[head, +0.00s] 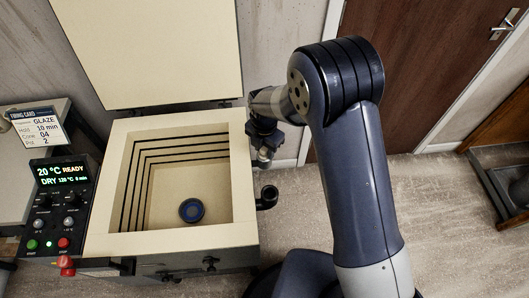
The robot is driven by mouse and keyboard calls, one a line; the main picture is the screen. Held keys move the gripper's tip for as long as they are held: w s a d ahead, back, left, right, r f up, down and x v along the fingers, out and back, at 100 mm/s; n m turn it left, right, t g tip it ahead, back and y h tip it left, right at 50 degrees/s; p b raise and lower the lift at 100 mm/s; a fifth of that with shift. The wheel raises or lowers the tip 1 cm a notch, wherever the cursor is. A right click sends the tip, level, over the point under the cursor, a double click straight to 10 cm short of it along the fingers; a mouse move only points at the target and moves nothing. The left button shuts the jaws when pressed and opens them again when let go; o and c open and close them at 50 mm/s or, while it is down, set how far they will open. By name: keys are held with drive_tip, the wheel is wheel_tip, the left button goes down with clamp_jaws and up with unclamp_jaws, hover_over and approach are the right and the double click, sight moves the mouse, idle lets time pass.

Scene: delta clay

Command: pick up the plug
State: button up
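I cannot pick out the plug with certainty in the head view. My gripper (264,154) points down just outside the right wall of the open kiln (244,190), above a black elbow pipe (268,196). A small pale piece shows at the gripper's tip. I cannot tell whether it is a fingertip or something held, nor whether the fingers are open or shut.
The kiln's lid (150,50) stands raised at the back. A control box (58,205) and a firing card (34,127) are at the left. Dark fittings (210,264) stick out of the kiln's front.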

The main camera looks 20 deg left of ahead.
sight(264, 148)
drive_tip(key=c, duration=0.5)
drive_tip(key=shift+c, duration=0.2)
drive_tip(key=shift+r, duration=0.1)
wheel_tip(264, 148, up, 10)
drive_tip(key=shift+b, duration=0.7)
drive_tip(key=shift+r+p, duration=0.55)
drive_tip(key=shift+r, duration=0.35)
